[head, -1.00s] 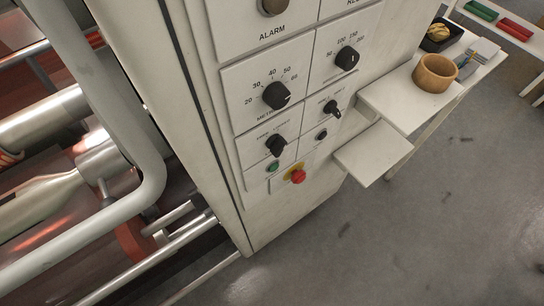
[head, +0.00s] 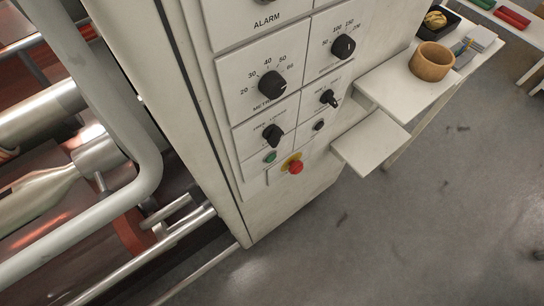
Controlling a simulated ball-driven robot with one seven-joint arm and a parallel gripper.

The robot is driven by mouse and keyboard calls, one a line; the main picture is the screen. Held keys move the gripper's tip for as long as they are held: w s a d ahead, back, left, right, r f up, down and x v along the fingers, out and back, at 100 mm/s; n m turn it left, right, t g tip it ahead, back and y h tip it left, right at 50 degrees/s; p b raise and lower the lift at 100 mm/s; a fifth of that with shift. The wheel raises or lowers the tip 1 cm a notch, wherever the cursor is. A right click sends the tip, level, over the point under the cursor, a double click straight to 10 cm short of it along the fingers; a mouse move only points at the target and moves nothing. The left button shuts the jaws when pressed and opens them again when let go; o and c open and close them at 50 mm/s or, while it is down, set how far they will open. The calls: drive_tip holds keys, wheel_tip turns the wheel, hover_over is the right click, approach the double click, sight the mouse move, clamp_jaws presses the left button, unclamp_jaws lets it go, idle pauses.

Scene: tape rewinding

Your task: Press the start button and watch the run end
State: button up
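The control cabinet (head: 225,165) stands in the middle of the head view, its panel facing right. A small green button (head: 270,157) sits low on the panel; its label is too small to read. A red mushroom button on a yellow ring (head: 294,166) is to its right. A small black button (head: 319,125) is above that. Black knobs are on the panel: one with a 20 to 60 scale (head: 271,84), one with a 50 to 250 scale (head: 342,46), and two smaller selectors (head: 272,134) (head: 329,98). My gripper is not in view.
The rewinding machine's grey tube frame (head: 140,140) and metal rollers (head: 40,115) fill the left side. White shelves (head: 371,145) jut out right of the panel. A wooden bowl (head: 431,62) stands on the upper one. Grey floor (head: 400,240) is clear at the lower right.

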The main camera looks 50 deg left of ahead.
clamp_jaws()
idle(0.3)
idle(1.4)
